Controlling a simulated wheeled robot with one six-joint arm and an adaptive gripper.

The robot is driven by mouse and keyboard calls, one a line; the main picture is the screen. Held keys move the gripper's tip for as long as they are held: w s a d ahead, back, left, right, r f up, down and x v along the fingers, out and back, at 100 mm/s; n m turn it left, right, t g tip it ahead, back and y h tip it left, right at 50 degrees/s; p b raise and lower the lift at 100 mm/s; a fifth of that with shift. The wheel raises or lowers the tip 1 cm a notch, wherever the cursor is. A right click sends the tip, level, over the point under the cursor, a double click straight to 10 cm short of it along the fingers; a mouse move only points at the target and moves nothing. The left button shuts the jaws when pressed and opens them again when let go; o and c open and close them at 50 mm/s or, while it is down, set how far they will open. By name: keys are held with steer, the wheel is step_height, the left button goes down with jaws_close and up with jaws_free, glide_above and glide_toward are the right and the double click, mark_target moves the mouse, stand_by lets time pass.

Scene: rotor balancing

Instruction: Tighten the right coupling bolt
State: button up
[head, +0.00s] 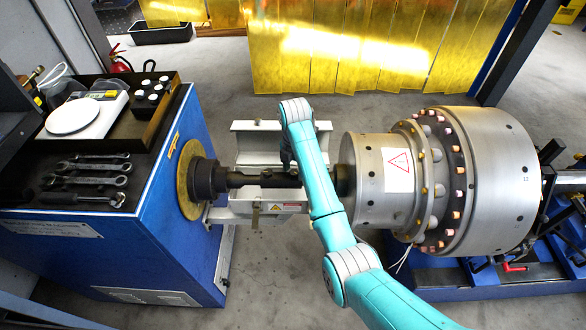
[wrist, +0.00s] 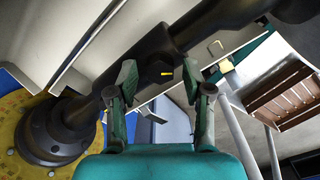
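A dark shaft (head: 245,180) runs from the blue drive stand to the large metal rotor (head: 490,165). In the wrist view the shaft crosses diagonally, with a thicker dark coupling block (wrist: 150,62) near the middle. A small yellow mark (wrist: 166,73) shows beside that block; I cannot tell whether it is on a bolt. No bolt head can be made out clearly. My gripper (wrist: 160,80) is open, its two green-grey fingers apart near the block, and no held tool shows between them. In the head view my arm hides most of the gripper and part of the shaft.
The blue drive stand (head: 190,230) carries a black tray with several wrenches (head: 90,170), a scale with a white round plate (head: 73,116) and several small weights (head: 150,98). An opened grey guard (head: 255,140) surrounds the shaft. Yellow curtains (head: 350,50) hang behind.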

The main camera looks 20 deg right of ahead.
jaws_close()
